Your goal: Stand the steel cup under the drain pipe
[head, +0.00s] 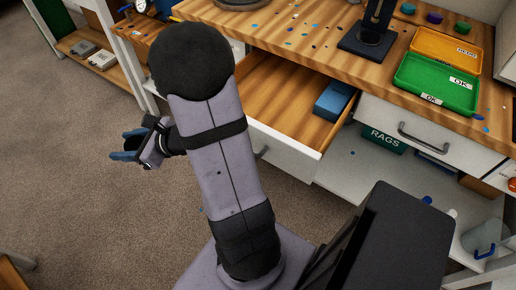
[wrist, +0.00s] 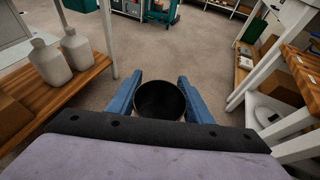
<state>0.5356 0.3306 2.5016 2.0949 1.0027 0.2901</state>
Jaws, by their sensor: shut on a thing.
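My gripper (wrist: 158,86) is shut on a dark, round, open-topped cup (wrist: 160,102), which I take to be the steel cup. The cup sits between the two blue fingers in the wrist view, its mouth facing the camera and its inside dark. In the head view my gripper (head: 126,147) is out to the left of the arm, over bare floor and away from the bench. The cup cannot be made out there. I cannot pick out the drain pipe in either view.
A wooden bench (head: 300,40) has an open drawer (head: 290,95) jutting out. Green (head: 435,82) and orange (head: 445,50) trays lie on the bench. In the wrist view, white jugs (wrist: 78,48) stand on a wooden shelf at left, and white-framed shelving is at right. Floor between is clear.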

